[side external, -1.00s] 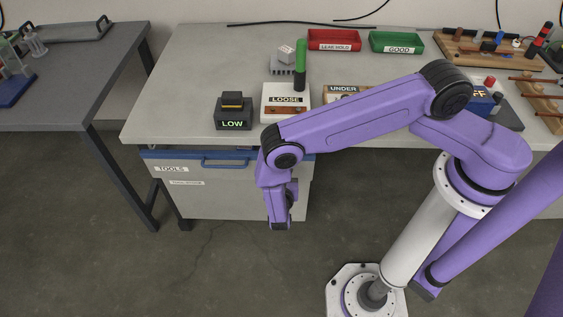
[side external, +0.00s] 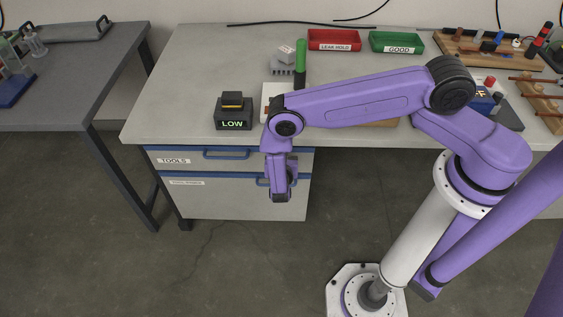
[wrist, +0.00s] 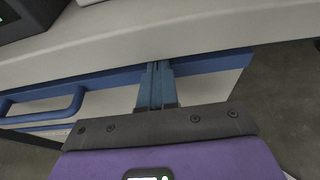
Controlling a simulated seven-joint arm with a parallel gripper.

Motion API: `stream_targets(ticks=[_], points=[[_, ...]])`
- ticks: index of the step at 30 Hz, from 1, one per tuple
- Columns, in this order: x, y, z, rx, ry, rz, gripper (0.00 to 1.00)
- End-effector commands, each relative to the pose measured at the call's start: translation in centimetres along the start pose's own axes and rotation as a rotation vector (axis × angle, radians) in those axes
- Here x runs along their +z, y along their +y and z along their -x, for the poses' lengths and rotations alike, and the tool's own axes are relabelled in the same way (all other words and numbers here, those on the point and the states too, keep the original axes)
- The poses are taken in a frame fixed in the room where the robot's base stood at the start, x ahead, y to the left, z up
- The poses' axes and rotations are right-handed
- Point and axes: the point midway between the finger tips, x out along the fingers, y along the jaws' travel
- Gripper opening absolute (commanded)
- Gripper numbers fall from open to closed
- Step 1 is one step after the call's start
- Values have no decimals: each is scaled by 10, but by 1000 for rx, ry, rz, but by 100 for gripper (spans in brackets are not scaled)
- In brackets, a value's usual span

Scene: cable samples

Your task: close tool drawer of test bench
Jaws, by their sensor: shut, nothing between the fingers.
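The tool drawer (side external: 198,163), a grey front with a blue top edge, a blue bar handle (side external: 226,154) and a TOOLS label, sits under the test bench's top (side external: 190,95). Its front looks close to in line with the drawer below; I cannot tell if it is fully flush. My gripper (side external: 280,196) hangs before the right part of the drawers, right of the handle. In the wrist view my shut, empty fingers (wrist: 156,72) point at the blue top edge (wrist: 205,63), at or very near it. The handle (wrist: 45,108) is left of them. Contact is unclear.
A lower drawer (side external: 225,200) with its own blue edge is partly behind my gripper. A black LOW block (side external: 233,115) and a green-topped post (side external: 300,65) stand on the bench. A dark side table (side external: 75,75) is at left. The floor before the drawers is clear.

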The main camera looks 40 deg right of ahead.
Motion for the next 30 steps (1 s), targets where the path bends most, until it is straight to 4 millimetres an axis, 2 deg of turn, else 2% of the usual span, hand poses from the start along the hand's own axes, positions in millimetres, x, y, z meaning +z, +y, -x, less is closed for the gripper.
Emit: stream_targets(ticks=[4, 13, 17, 23, 30], points=[[4, 0, -11, 1, 0, 0, 0], [5, 0, -14, -1, 0, -4, 0], [3, 1, -9, 1, 0, -4, 0], [-7, 2, 22, 8, 0, 3, 0], [-10, 2, 74, 11, 0, 6, 0]])
